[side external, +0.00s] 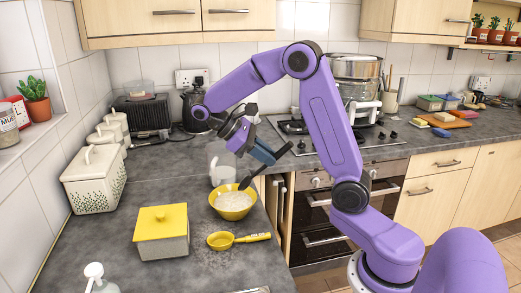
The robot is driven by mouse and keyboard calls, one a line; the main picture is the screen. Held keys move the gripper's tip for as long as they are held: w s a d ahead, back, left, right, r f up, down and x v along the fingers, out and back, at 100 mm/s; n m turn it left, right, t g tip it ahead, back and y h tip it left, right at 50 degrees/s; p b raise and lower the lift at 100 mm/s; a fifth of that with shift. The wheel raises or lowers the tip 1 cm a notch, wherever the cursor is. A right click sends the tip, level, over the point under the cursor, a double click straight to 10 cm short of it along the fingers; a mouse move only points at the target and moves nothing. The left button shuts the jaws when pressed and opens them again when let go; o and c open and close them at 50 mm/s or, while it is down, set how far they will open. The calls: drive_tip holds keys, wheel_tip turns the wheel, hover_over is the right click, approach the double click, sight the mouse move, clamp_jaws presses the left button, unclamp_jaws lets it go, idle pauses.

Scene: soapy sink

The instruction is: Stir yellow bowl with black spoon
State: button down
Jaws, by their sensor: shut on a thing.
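The yellow bowl (233,212) stands on the grey worktop and holds a pale, whitish content. The black spoon (254,174) slants from upper right to lower left, with its lower end at the bowl's upper right part, over or in the content; I cannot tell if it touches. My gripper (267,156) is above and right of the bowl, shut on the spoon's handle. The spoon's upper end sticks out to the right past the fingers.
A yellow ladle-like pan (222,240) lies just in front of the bowl. A yellow-lidded box (162,231) stands to its left and a clear jug (221,164) behind it. White canisters (94,179) line the left wall. The hob (335,137) lies behind right. The worktop's right edge is close to the bowl.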

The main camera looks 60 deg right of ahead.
sight(251, 178)
drive_tip(key=shift+s+d+f, duration=0.15)
drive_tip(key=shift+s+f, duration=0.45)
drive_tip(key=shift+w+a+f, duration=0.25)
drive_tip(key=shift+w+f, duration=0.65)
drive_tip(key=shift+f, duration=0.1)
drive_tip(key=shift+w+a+f, duration=0.2)
drive_tip(key=shift+w+f, duration=0.65)
drive_tip(key=shift+f, duration=0.15)
drive_tip(key=shift+w+a+f, duration=0.25)
drive_tip(key=shift+w+f, duration=0.65)
drive_tip(key=shift+f, duration=0.1)
drive_tip(key=shift+f, duration=0.75)
drive_tip(key=shift+r, duration=0.15)
drive_tip(key=shift+s+d, duration=0.1)
drive_tip(key=shift+s, duration=0.05)
